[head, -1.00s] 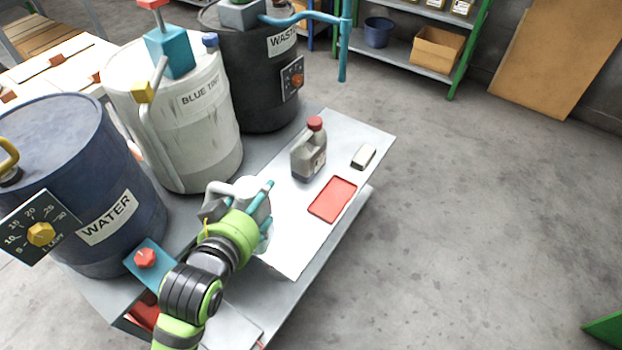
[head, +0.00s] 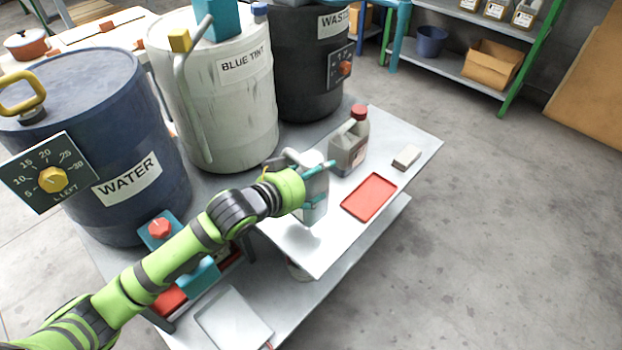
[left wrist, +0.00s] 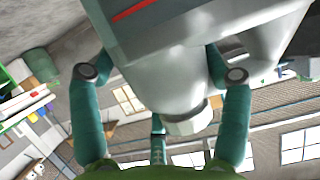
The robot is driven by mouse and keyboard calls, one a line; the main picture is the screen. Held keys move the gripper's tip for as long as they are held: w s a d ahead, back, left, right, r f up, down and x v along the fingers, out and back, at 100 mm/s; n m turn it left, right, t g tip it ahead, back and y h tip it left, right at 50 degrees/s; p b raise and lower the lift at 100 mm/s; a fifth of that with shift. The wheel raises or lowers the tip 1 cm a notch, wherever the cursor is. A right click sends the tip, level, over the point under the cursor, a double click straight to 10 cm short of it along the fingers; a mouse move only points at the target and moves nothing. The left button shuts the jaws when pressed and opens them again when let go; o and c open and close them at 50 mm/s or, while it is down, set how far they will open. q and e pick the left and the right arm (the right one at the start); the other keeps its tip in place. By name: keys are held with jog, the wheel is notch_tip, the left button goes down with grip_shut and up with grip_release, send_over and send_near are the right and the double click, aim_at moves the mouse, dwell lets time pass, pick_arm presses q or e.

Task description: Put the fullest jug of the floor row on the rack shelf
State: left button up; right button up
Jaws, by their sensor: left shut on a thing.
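My left gripper (head: 317,170) is shut on a pale grey-white jug (head: 314,205) at the left part of the white bench top. The left wrist view shows the jug (left wrist: 190,60) close up, with a whitish cap and a red mark, between teal fingers (left wrist: 165,100). I cannot tell whether its base touches the bench. A grey jug with a red cap (head: 348,150) stands just beyond it, with dark content low down. The green-posted rack shelf (head: 455,70) is at the back right. A floor row of jugs is not clearly in view. My right gripper is not in view.
Drums marked WATER (head: 100,150), BLUE TINT (head: 220,100) and WASTE (head: 310,70) stand on the left. A red tray (head: 369,197) and a small pale block (head: 406,157) lie on the bench. The rack holds a blue bucket (head: 431,42) and carton (head: 492,65). Right-hand floor is clear.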

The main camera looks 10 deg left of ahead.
pick_arm(q)
jog(key=shift+w+a+f+b, duration=0.4)
jog(key=shift+w+a+f, duration=0.35)
jog(key=shift+w+f, duration=0.45)
jog(key=shift+w+a+f+b, duration=0.45)
jog(key=shift+w+a+f, duration=0.4)
jog(key=shift+f, duration=0.65)
jog(key=shift+w+a+f+b, duration=0.4)
jog(key=shift+w+a+f, duration=0.2)
jog(key=shift+w+f, duration=0.65)
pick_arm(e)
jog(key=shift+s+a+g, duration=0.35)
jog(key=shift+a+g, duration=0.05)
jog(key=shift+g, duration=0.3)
pick_arm(q)
jog(key=shift+s+f, duration=0.1)
jog(key=shift+f, duration=0.2)
jog(key=o, duration=1.7)
jog(key=shift+s+f, duration=0.15)
jog(key=shift+f, duration=0.05)
